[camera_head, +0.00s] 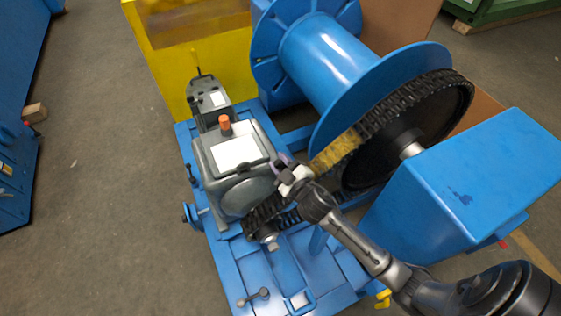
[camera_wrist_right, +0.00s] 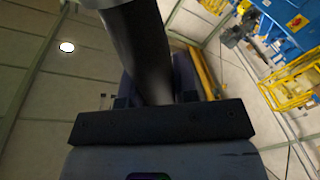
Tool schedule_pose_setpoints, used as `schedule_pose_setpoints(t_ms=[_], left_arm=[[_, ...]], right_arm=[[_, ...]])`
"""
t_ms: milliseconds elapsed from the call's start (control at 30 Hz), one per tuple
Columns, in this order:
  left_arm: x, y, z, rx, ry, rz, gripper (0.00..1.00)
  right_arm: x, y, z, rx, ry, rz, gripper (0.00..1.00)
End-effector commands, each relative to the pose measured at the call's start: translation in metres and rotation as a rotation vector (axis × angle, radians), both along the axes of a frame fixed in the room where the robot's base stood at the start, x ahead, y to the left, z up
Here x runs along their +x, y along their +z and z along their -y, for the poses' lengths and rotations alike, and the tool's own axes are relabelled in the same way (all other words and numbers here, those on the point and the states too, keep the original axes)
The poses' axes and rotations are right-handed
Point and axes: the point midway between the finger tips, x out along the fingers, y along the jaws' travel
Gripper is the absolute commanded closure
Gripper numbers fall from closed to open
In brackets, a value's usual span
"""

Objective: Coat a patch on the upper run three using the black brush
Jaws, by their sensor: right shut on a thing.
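A black chain (camera_head: 385,118) runs around the large dark wheel beside the blue drum and down to a small sprocket near the gearbox. A yellowish patch (camera_head: 336,152) covers a stretch of its upper run. My right gripper (camera_head: 287,172) is just below and left of that patch, by the gearbox. In the right wrist view, the gripper is shut on a thick dark rod (camera_wrist_right: 145,50), which looks like the black brush's handle. The bristles are not clearly visible, so I cannot tell whether they touch the chain. My left gripper is not in view.
The grey gearbox (camera_head: 232,165) with an orange cap stands left of the gripper on a blue frame (camera_head: 235,268). The blue drum (camera_head: 325,55) is behind, and a blue box housing (camera_head: 470,185) stands right of my arm.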

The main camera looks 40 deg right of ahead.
Motion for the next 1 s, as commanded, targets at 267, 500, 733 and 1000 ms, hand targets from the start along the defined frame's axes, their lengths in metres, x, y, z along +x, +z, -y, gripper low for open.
schedule_pose_setpoints(t_ms=[267,500,733,1000], left_arm=[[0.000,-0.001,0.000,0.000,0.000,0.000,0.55],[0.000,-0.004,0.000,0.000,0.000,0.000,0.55],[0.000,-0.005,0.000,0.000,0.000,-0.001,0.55],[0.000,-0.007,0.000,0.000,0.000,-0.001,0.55]], right_arm=[[0.000,-0.002,0.002,0.000,0.000,0.000,1.00],[-0.001,-0.006,0.004,0.000,0.000,0.000,1.00],[-0.002,-0.010,0.007,0.000,0.000,0.000,1.00],[-0.003,-0.014,0.010,0.000,0.000,0.000,1.00]])
